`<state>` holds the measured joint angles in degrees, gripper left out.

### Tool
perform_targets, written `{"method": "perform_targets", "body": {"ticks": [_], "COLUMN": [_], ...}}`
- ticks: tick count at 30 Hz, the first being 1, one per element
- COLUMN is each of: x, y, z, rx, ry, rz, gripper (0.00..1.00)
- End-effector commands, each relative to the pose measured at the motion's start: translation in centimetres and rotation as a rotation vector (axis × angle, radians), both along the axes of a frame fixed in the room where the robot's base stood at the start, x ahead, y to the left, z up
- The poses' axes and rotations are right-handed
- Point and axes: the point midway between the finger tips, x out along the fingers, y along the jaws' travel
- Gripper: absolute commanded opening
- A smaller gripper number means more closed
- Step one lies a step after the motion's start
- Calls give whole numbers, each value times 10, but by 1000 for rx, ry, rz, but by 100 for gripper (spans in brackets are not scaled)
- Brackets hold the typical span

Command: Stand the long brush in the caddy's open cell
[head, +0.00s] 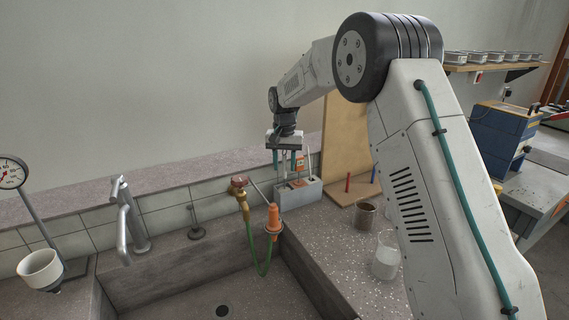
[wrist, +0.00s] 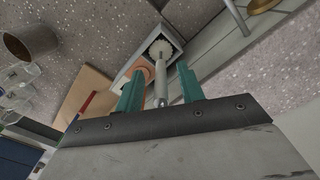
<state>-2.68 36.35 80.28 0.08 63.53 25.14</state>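My gripper (head: 284,160) is above the left part of the grey caddy (head: 298,197), pointing down. In the wrist view its two teal fingers (wrist: 161,85) stand apart, with gaps on both sides of a pale brush handle (wrist: 160,86). That brush's round bristle head (wrist: 161,49) lies at the far end, within the outline of the caddy (wrist: 174,42). I cannot tell how deep it sits.
An orange-handled sprayer with a green hose (head: 273,220) and a brass tap (head: 240,190) stand left of the caddy by the sink (head: 225,285). A wooden board (head: 345,150) is behind right. A brown cup (head: 365,214) and clear beakers (head: 386,258) stand on the speckled bench.

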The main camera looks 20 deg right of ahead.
Motion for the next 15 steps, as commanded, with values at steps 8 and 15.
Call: {"method": "perform_targets", "body": {"ticks": [8,15], "x": [1,1], "y": [0,0], "z": [7,47], "rx": [0,0], "ry": [-2,-4], "rz": [0,0], "gripper": [38,38]}}
